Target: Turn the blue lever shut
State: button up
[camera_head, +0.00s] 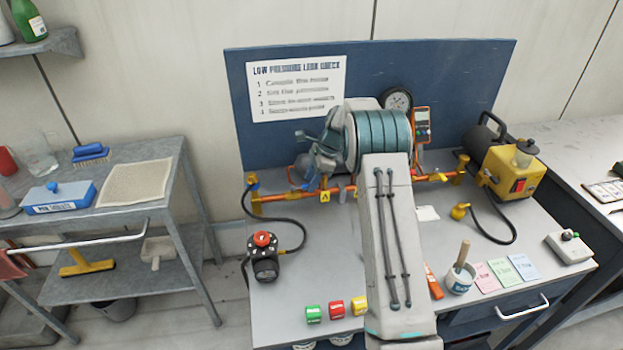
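An orange pipe assembly (270,197) runs across the back of the workbench, in front of the blue back panel. My arm rises from the bottom middle and hides the middle of the pipe. My gripper (304,176) seems to be just beyond the arm's grey wrist, close above the pipe's left part. It is too small and covered to show its fingers, or whether it touches anything. A yellow tag (325,196) marks the pipe there.
A black and red device (264,258) with a hose stands front left. A yellow pump (514,170), a white cup (460,279) and coloured cards are on the right. A grey cart (140,215) stands left, across a gap.

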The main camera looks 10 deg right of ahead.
grip_shut()
